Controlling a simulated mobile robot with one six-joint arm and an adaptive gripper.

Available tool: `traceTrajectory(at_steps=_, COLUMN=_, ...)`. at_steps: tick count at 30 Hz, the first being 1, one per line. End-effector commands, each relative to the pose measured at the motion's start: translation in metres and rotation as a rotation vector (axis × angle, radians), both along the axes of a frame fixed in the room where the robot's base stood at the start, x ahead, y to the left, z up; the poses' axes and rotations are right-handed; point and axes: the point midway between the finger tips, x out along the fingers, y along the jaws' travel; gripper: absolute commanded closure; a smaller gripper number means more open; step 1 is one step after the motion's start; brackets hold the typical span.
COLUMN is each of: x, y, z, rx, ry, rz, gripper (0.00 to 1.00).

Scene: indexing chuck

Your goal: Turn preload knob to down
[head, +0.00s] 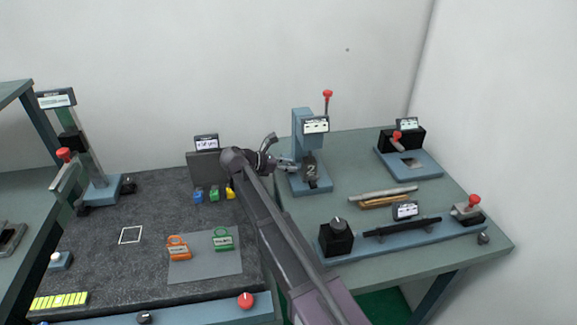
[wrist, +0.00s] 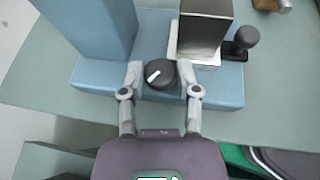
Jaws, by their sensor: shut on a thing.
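The preload knob (wrist: 160,74) is a round black dial on the blue base of a press. Its white pointer mark lies toward the lower left in the wrist view. My gripper (wrist: 161,76) has one finger on each side of the knob and is shut on it. In the head view my gripper (head: 287,163) reaches the left side of the blue press (head: 303,130), and the knob is hard to make out there.
A dark metal block (wrist: 205,25) stands on the press base close to my right finger, with a small black knob (wrist: 246,37) beyond it. The press column (wrist: 95,30) rises at the left. Metal bars (head: 385,194) lie on the table to the right.

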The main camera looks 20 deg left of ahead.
Motion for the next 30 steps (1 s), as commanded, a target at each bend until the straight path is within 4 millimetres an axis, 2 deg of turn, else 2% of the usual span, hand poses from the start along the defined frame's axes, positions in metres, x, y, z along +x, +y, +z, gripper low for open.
traceTrajectory(at_steps=9, x=0.0002, y=-0.001, z=-0.0001, rx=0.0, ry=-0.001, rz=-0.007, gripper=1.0)
traceTrajectory(at_steps=10, x=0.0002, y=-0.001, z=-0.0001, rx=0.0, ry=-0.001, rz=-0.007, gripper=0.49)
traceTrajectory(at_steps=12, x=0.0001, y=-0.001, z=0.0, rx=0.0, ry=-0.001, rz=-0.007, gripper=0.28)
traceTrajectory(at_steps=13, x=0.0001, y=-0.0009, z=0.0, rx=0.0, ry=-0.001, rz=-0.007, gripper=0.24)
traceTrajectory(at_steps=30, x=-0.0009, y=-0.0014, z=-0.0001, rx=0.0, ry=0.0, rz=0.015, gripper=0.24)
